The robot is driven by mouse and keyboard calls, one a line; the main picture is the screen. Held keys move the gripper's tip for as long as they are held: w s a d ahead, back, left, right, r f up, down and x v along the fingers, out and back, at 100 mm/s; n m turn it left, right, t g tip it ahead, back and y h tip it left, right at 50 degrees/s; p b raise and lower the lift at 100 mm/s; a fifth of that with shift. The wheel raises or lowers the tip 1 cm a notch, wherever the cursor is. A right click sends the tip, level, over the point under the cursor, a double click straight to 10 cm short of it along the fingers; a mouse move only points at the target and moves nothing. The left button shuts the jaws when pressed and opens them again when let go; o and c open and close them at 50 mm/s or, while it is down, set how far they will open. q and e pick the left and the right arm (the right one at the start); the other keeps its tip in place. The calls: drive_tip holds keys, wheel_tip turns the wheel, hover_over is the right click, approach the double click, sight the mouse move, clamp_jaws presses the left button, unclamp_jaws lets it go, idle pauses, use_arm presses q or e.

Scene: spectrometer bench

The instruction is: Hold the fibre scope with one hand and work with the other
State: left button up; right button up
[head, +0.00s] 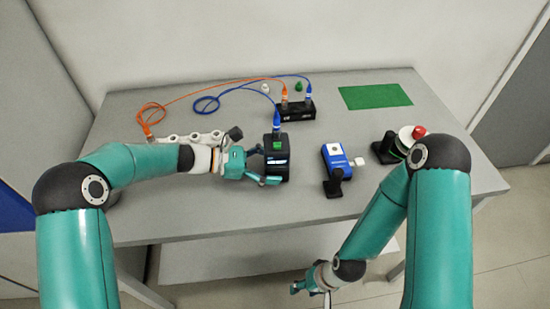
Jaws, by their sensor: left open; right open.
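A blue handheld device (335,156) with a pale round face and a black part at its near end lies right of the table's middle; it may be the fibre scope. A black box (276,168) with a green square on top stands left of it, a blue cable plug (276,124) upright at its far end. My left gripper (262,166) is open at the box's left side, fingers pointing at it; I cannot tell whether they touch. My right gripper (304,288) is open and empty, low in front of the table's near edge.
A black two-port block (297,110) at the back takes an orange cable (190,97) and a blue cable (226,93). A white holder (185,137) lies left, a green mat (375,96) back right. A red-knobbed white disc (405,138) stands right. The front middle is clear.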

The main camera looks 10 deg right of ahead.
use_arm(q)
drive_tip(key=shift+d, duration=0.1)
drive_tip(key=c, duration=0.6)
use_arm(e)
clamp_jaws()
idle(1.1)
